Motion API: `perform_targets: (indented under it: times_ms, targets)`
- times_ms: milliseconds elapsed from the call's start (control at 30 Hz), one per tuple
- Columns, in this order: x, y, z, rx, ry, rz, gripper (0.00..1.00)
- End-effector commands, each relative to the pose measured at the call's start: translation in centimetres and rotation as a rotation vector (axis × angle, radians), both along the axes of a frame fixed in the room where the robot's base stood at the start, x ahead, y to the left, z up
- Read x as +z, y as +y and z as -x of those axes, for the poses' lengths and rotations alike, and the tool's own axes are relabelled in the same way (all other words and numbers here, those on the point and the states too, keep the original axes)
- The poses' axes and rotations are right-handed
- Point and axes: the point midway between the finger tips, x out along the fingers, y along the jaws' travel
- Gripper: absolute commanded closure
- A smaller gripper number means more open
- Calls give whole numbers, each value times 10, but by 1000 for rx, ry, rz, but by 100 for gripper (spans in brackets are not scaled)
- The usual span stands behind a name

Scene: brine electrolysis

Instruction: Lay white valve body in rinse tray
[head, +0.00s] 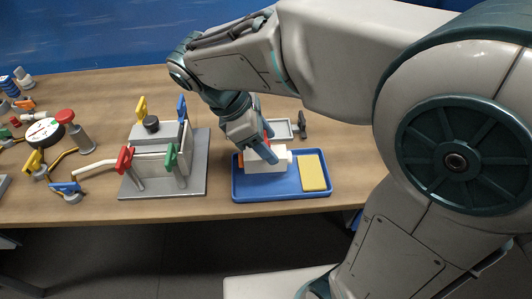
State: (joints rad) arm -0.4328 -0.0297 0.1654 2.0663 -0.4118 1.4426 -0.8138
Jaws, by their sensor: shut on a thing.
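The white valve body (266,167) is a blocky white piece with a stub at its right end. It is over the left half of the blue tray (280,197), low at its floor; I cannot tell whether it touches the floor. My gripper (264,155) points down from above and is shut on the valve body. Its blue-grey fingers hide part of the top, where something red shows. An orange bit (241,160) shows at the left end of the valve body.
A yellow sponge-like block (313,173) fills the tray's right side. A small grey tray (278,130) and a dark upright piece (302,124) stand behind. A grey rig (150,160) with coloured valve handles stands to the left. Pipes and a round gauge (43,133) lie farther left.

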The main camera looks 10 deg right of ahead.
Motion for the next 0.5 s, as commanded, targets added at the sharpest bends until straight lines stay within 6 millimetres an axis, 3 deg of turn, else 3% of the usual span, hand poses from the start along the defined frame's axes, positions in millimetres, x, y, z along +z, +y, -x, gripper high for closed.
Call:
perform_targets:
  times_ms: [300, 500]
  targets:
    - [-38, 1, 1, 2, 3, 1, 95]
    - [-40, 1, 1, 1, 0, -1, 95]
